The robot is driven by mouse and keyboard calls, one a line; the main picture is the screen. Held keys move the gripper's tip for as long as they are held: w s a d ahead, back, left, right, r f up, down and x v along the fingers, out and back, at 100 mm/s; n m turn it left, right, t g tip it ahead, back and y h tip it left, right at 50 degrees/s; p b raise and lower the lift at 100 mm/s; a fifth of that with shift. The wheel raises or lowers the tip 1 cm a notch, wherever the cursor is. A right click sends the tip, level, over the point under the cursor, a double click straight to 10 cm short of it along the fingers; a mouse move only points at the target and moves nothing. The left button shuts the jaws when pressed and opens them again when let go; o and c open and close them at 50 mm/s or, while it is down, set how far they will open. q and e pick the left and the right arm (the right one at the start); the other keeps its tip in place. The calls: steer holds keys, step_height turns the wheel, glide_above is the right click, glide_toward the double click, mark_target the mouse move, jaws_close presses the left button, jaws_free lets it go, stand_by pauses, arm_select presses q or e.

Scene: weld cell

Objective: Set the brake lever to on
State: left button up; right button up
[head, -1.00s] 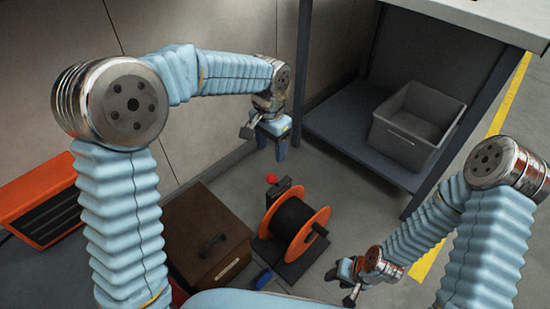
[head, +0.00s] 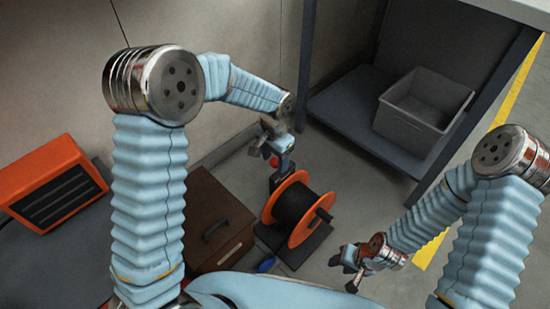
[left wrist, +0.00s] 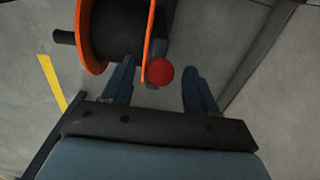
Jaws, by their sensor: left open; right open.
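The brake lever's red knob (head: 274,161) stands at the back of a cable reel with orange flanges (head: 304,232) on the floor. In the left wrist view the red knob (left wrist: 160,72) lies between the two fingers of my left gripper (left wrist: 158,68), with a gap on both sides. My left gripper (head: 281,163) is open, close over the lever, and hides part of it. The lever's shaft is mostly hidden. My right gripper (head: 347,266) is open and empty, low to the right of the reel.
A brown box with a dark handle (head: 212,205) stands left of the reel. An orange heater-like unit (head: 45,185) is at the far left. A grey bin (head: 410,125) sits on the bench's lower shelf (head: 345,110). Floor between reel and shelf is clear.

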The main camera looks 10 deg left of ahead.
arm_select(q)
steer(key=shift+c, duration=0.4)
jaws_close()
arm_select(e)
steer(key=shift+r, duration=0.1)
